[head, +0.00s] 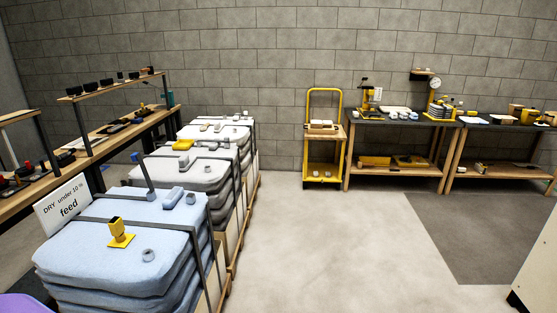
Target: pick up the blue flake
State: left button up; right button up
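I cannot make out for certain a blue flake in the head view. Neither of my grippers is in view.
A yellow cart (323,150) and dark-topped benches (402,119) stand at the back wall. The middle floor is clear.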

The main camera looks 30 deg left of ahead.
aim_at(171, 201)
jog(key=i+j+u, duration=0.1)
jog(key=i+u, duration=0.25)
jog(key=i, duration=0.4)
jog(key=i+l+u, duration=0.1)
jog(key=i+u, duration=0.2)
jog(key=i, duration=0.45)
jog(key=i+u, duration=0.7)
jog(key=i, duration=0.25)
jog(key=i+l+u, duration=0.25)
jog(key=i+u, duration=0.15)
jog(key=i, duration=0.05)
